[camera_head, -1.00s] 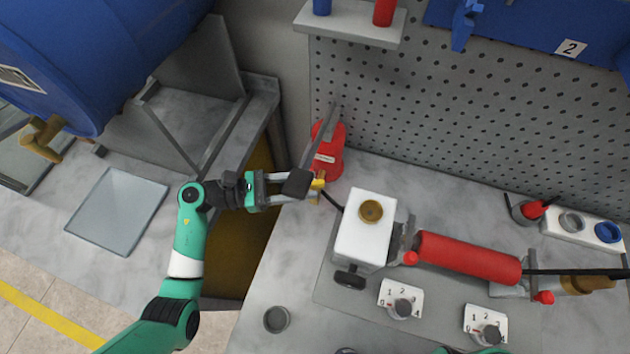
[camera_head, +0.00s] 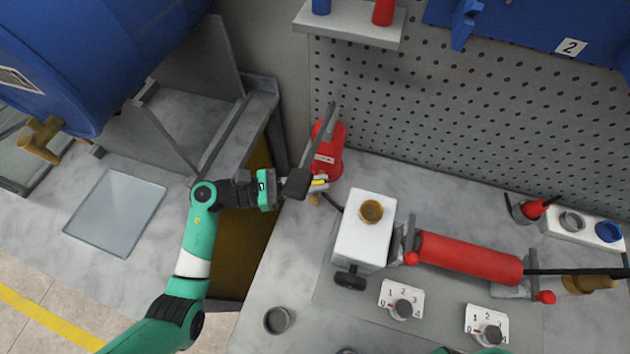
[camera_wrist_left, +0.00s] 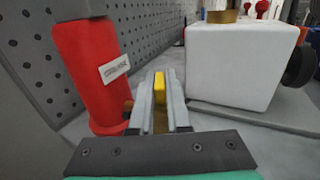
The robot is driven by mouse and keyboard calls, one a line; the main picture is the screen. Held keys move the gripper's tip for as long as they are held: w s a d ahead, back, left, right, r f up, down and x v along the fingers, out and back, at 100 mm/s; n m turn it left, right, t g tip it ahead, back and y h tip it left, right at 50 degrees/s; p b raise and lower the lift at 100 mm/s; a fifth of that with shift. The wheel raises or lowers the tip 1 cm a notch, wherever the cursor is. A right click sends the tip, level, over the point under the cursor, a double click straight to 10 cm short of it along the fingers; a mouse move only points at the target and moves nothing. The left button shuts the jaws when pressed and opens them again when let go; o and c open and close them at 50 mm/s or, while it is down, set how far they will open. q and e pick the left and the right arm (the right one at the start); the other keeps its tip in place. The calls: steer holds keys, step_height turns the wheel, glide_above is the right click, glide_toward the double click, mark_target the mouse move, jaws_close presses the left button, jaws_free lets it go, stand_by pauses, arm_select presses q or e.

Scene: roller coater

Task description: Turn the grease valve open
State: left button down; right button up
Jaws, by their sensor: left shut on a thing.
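The red grease container (camera_head: 328,160) with a small white label stands against the pegboard. At its base is a valve with a yellow handle (camera_head: 320,183) and a brass-coloured part (camera_head: 314,199). My left gripper (camera_head: 316,186) reaches the valve from the left, partly covered by its own dark wrist part. In the left wrist view the yellow handle (camera_wrist_left: 159,88) lies between the two grey fingers of my left gripper (camera_wrist_left: 158,100), which are closed on it. The red container (camera_wrist_left: 88,75) stands just left of the fingers there. My right gripper is out of view.
A white box with a brass cap (camera_head: 365,235) stands close to the right of the valve. A red cylinder (camera_head: 468,258) and numbered dials (camera_head: 401,300) lie further right. A small grey cup (camera_head: 277,320) is on the front bench. A blue drum (camera_head: 95,60) is at upper left.

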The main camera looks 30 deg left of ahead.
arm_select(q)
steer(key=n+t+y+p, duration=0.4)
steer(key=shift+s+d+r+t+y+p, duration=0.1)
steer(key=shift+d+r+t+y+p, duration=0.1)
steer(key=shift+t+y+p, duration=0.15)
steer(key=n+t+y+p, duration=0.2)
steer(key=n+y, duration=0.1)
steer(key=y, duration=0.1)
steer(key=n+t+y+p, duration=0.1)
steer(key=n+y+p, duration=0.1)
steer(key=y, duration=0.1)
steer(key=shift+n+y, duration=0.3)
steer(key=shift+y, duration=0.05)
steer(key=n+y, duration=0.2)
steer(key=y, duration=0.1)
steer(key=shift+f+p, duration=0.15)
steer(key=shift+p, duration=0.25)
steer(key=shift+a+n+y, duration=0.15)
steer(key=shift+n+y, duration=0.45)
steer(key=shift+y, duration=0.5)
steer(key=shift+f+y, duration=0.1)
steer(key=shift+y, duration=0.2)
